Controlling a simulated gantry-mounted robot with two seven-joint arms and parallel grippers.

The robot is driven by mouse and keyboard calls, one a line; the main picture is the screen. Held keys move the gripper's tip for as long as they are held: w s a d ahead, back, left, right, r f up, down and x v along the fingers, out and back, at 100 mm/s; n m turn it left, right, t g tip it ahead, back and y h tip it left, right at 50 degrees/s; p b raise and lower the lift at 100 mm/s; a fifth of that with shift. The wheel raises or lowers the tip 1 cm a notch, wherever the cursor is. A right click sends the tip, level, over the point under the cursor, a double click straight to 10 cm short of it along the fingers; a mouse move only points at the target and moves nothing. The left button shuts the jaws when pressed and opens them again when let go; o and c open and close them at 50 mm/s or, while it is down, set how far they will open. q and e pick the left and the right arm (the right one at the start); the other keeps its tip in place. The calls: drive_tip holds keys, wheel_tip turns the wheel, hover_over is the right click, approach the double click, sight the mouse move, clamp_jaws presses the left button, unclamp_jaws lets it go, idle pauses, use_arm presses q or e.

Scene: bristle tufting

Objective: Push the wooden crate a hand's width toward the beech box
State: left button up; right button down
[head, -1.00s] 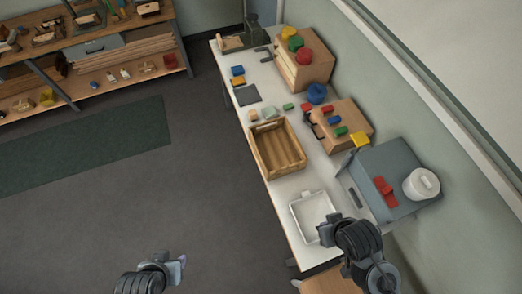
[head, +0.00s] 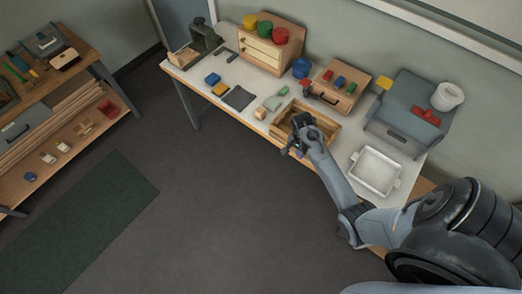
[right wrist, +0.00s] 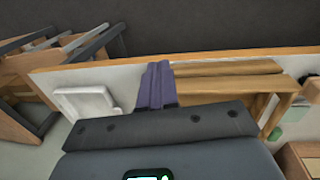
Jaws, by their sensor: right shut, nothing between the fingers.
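The slatted wooden crate (head: 329,129) stands on the long white table, near its front edge; it also shows in the right wrist view (right wrist: 230,84). My right gripper (head: 293,150) is at the crate's front side in the head view, its fingers shut and empty. In the right wrist view its fingers (right wrist: 156,86) are together beside the crate's slats; I cannot tell whether they touch. The gripper hides part of the crate. Two pale wooden boxes stand behind: a drawer box (head: 263,58) and a lower handled box (head: 340,98). I cannot tell which is the beech box. My left gripper is out of view.
A white tray (head: 376,172) lies right of the crate. A grey-blue box (head: 397,120) stands behind the tray. Small blocks (head: 272,103) and a dark flat pad (head: 239,97) lie left of the crate. A blue round thing (head: 301,67) sits between the wooden boxes.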

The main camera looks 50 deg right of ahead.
drive_tip(key=w+d+r+t+b, duration=0.1)
drive_tip(key=w+d+r+t, duration=0.15)
drive_tip(key=w, duration=0.35)
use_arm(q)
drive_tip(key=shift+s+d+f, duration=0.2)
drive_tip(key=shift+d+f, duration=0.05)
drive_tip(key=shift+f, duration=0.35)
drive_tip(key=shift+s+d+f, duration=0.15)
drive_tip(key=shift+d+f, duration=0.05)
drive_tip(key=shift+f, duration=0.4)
use_arm(e)
drive_tip(key=w+d+f, duration=0.1)
drive_tip(key=d+f, duration=0.2)
drive_tip(key=f, duration=0.6)
drive_tip(key=shift+g, duration=0.45)
use_arm(q)
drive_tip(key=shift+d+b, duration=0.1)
drive_tip(key=shift+b, duration=0.2)
